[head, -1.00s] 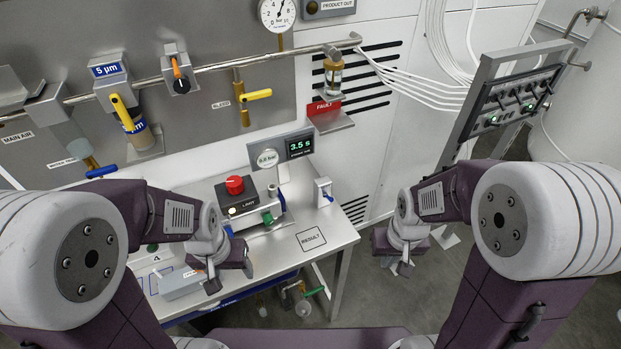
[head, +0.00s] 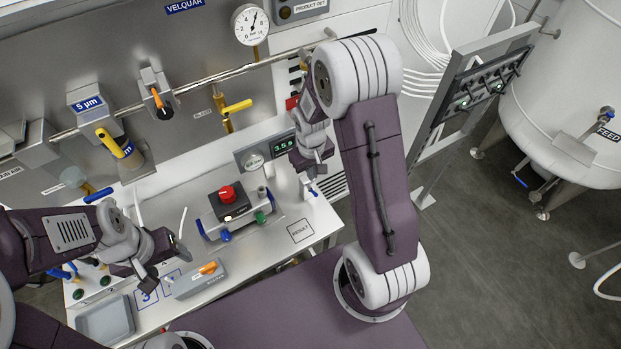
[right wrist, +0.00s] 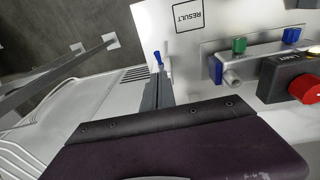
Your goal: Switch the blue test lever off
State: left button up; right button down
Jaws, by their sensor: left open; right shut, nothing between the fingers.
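A small blue lever (head: 314,192) is on a white post at the right end of the bench, beside the RESULT square. It also shows in the right wrist view (right wrist: 158,57), just beyond the grey fingers. I cannot read a test label on it. My right gripper (head: 309,179) is shut and empty, right by this lever and partly hiding its post; whether it touches cannot be told. My left gripper (head: 146,279) is open and empty over the bench's left part, near a grey box with an orange lever (head: 208,268).
A black box with a red knob (head: 228,198) stands mid-bench, with blue and green fittings. Another blue handle (head: 98,195) hangs at the wall pipe. A grey tray (head: 105,321) is at front left. The floor (head: 480,240) on the right is open.

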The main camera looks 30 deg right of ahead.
aim_at(312, 191)
jog(key=f, duration=0.9)
jog(key=shift+w+d, duration=0.3)
jog(key=shift+w, duration=0.05)
pick_arm(q)
jog(key=shift+r, duration=0.2)
jog(key=shift+f, duration=0.1)
pick_arm(e)
jog(key=shift+w, duration=0.1)
